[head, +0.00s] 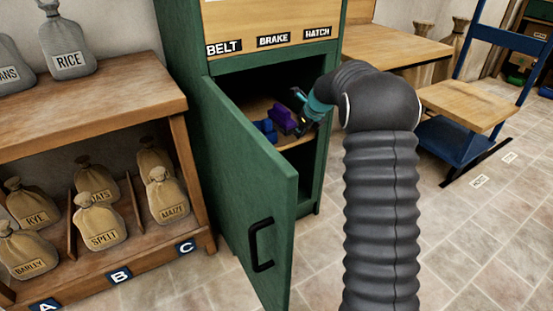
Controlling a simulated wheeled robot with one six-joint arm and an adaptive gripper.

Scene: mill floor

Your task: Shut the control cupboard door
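The green control cupboard (196,68) stands in the middle of the head view. Its green door (250,190) is swung wide open toward me, with a black handle (262,245) low on its face. My gripper (301,110) is at the cupboard's opening, to the right of the door and apart from the handle. It is beside a purple object (281,119) on the wooden shelf inside. Its fingers are small and dark here, so I cannot tell whether they are open or touch the purple object. A blue object (265,130) sits left of the purple one.
A wooden rack (110,115) with labelled sacks such as RICE (68,58) and SPELT (101,222) stands close left of the cupboard. A wooden table (390,42) and a blue-framed platform with a wooden top (466,105) stand right.

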